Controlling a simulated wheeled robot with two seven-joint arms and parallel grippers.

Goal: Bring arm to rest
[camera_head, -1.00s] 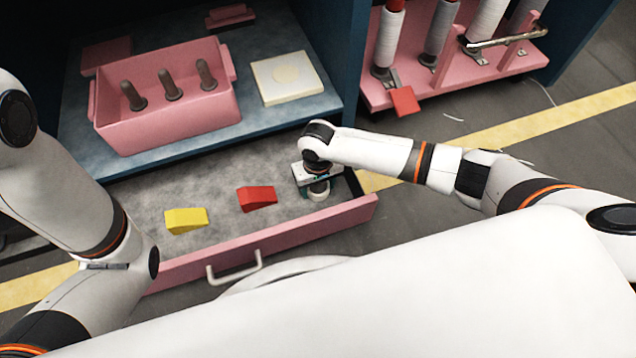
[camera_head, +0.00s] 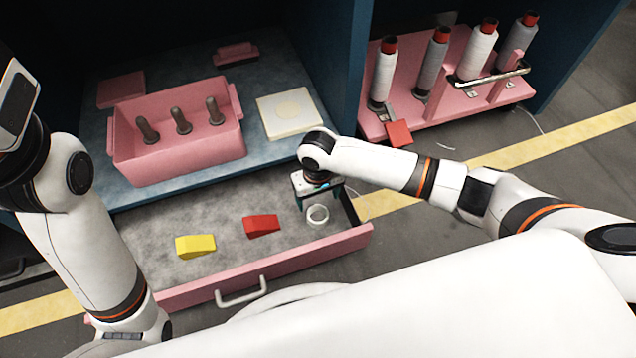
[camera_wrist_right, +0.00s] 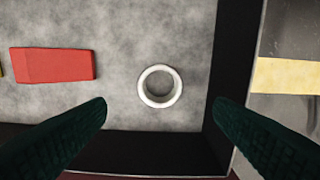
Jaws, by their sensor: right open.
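My right arm (camera_head: 385,165) reaches in from the right over the open pink drawer (camera_head: 290,262). My right gripper (camera_head: 318,203) points down over the drawer's right end. In the right wrist view my right gripper (camera_wrist_right: 160,115) is open, its two dark fingers wide apart and empty.
A red block (camera_head: 261,226) and a yellow block (camera_head: 195,246) lie in the drawer. A pink box with pegs (camera_head: 180,165) and a cream pad (camera_head: 289,113) sit on the shelf above. A pink rack (camera_head: 452,104) with several thread spools stands at the right.

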